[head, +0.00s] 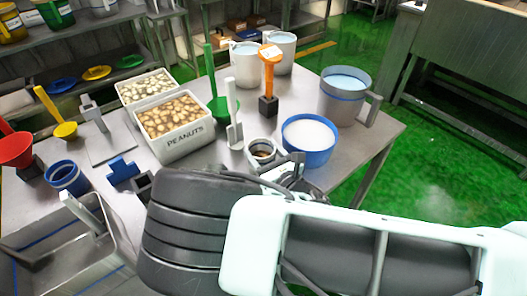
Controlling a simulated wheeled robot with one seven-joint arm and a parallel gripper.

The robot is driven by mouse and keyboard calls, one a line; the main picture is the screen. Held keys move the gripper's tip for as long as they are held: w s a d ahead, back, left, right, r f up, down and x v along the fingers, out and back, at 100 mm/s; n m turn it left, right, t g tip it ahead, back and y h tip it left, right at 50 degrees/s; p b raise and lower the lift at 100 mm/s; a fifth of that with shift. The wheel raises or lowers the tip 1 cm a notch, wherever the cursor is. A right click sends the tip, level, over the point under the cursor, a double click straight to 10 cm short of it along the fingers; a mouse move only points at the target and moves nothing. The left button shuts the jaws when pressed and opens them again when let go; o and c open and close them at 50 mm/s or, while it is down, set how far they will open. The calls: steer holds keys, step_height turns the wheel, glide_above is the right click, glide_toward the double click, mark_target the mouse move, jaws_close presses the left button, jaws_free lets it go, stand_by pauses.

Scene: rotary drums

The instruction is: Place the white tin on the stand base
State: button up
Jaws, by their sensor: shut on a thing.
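My gripper (280,168) is at the middle of the table, partly hidden behind my own arm. It is shut on a small round tin (262,144) with a pale rim and a dark inside, gripped at its right side. This looks like the white tin; its lower part is hidden, so I cannot tell whether it touches the table. A flat grey square plate (112,150) with a grey upright bracket at its back lies at the left of the table; it looks like the stand base.
The peanut box (187,143) stands between tin and plate, with another filled box (146,82) behind. A white scoop (234,130) and a blue tub (309,140) flank the tin. Blue cup (67,178), blue bracket (123,171) and metal basin (110,236) crowd the left front.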

steer(key=shift+f, duration=0.2)
steer(key=o, duration=1.4)
steer(key=shift+r, duration=0.2)
